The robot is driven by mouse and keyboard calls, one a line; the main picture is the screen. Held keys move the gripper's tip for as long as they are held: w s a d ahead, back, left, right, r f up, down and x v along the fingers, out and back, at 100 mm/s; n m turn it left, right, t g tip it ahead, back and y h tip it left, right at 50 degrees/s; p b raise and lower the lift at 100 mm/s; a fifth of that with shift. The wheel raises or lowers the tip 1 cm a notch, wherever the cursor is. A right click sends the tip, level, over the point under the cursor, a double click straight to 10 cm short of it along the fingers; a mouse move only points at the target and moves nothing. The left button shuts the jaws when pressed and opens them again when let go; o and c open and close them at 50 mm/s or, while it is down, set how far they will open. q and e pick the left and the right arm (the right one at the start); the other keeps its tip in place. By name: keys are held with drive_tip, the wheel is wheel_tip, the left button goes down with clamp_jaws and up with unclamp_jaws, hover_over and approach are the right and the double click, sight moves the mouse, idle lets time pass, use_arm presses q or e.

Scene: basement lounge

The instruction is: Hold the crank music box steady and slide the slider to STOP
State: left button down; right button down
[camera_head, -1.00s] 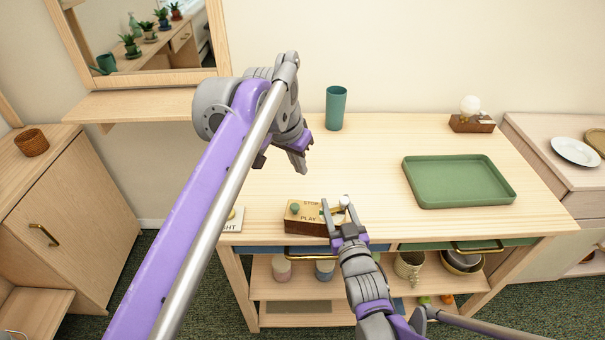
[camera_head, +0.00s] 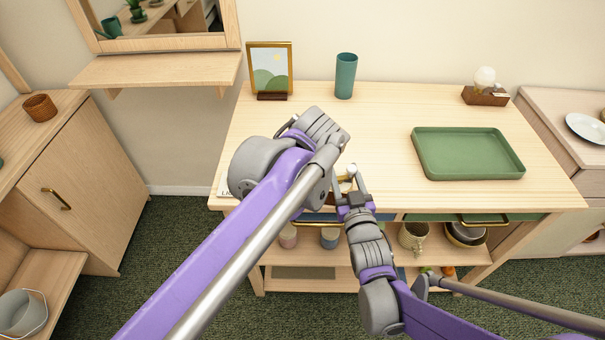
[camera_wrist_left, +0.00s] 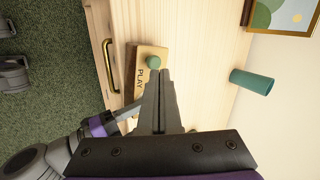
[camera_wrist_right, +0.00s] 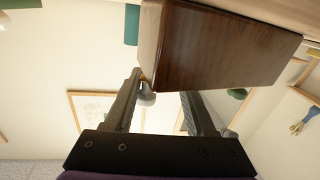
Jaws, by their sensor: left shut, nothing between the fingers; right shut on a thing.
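The crank music box (camera_wrist_left: 144,81) is a small wooden box at the front edge of the table. In the left wrist view its top shows a green knob (camera_wrist_left: 153,62) and the word PLAY. In the head view my left arm hides most of it. My left gripper (camera_wrist_left: 161,76) is shut and empty, its tips over or beside the box near the green knob; contact cannot be told. My right gripper (camera_head: 346,183) is shut on the music box at its right end, near a pale round knob (camera_head: 351,170). In the right wrist view the box's dark wooden side (camera_wrist_right: 220,45) shows beyond the fingers.
A green tray (camera_head: 425,165) lies on the table (camera_head: 300,115) to the right. A teal cup (camera_head: 346,76) and a picture frame (camera_head: 250,70) stand at the back. A wooden block with a white globe (camera_head: 485,93) stands at the back right. The table's middle is mostly clear.

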use_arm(q)
drive_tip(key=s+f+m+t, duration=0.4)
drive_tip(key=s+m+t, duration=0.5)
drive_tip(key=s+m, duration=0.75)
drive_tip(key=w+f+m, duration=0.2)
drive_tip(key=w+m, duration=0.1)
drive_tip(key=w, duration=1.3)
drive_tip(key=shift+a+f+h, duration=0.15)
drive_tip(key=shift+f+h, duration=0.1)
drive_tip(key=shift+h, duration=0.15)
